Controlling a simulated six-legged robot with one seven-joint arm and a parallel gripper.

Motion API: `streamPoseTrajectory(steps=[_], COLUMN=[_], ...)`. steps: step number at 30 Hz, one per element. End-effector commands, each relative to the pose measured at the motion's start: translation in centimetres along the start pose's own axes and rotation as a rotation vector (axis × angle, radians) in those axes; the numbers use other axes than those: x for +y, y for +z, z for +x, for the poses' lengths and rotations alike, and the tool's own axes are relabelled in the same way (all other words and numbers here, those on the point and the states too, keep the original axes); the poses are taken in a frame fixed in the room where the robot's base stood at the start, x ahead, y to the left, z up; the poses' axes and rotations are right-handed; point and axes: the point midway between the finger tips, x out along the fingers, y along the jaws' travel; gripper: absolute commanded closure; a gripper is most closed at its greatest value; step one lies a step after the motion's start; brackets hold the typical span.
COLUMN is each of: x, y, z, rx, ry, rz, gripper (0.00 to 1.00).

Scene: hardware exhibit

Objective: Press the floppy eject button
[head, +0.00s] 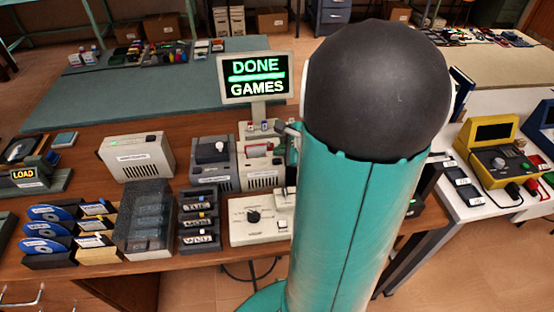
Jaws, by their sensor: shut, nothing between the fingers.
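My own teal arm with a dark round joint fills the centre right in the head view and hides part of the bench. My gripper is not clearly seen; a small grey part (287,129) juts out beside the arm, and I cannot tell whether it belongs to my gripper or a machine. I cannot tell which is the floppy drive, and no eject button is discernible.
A screen (257,78) reads "DONE GAMES". Blue discs (45,229), a dark translucent rack (148,222), labelled cartridges (199,222) and a beige dial box (260,219) crowd the bench front. A "LOAD" sign (24,176) is at left. A yellow console (490,150) stands on the right table.

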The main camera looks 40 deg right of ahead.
Motion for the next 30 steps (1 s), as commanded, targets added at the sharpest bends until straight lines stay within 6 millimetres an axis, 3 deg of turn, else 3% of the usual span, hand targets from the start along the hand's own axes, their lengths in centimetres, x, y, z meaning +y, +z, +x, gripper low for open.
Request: streamPoseTrajectory(steps=[15,30], x=[-2.3,-2.4], y=[2.3,2.4], z=[-3.1,-3.2], rx=[0.000,0.000], ry=[-0.002,0.000], rz=[-0.002,0.000], gripper=[1.00,1.00])
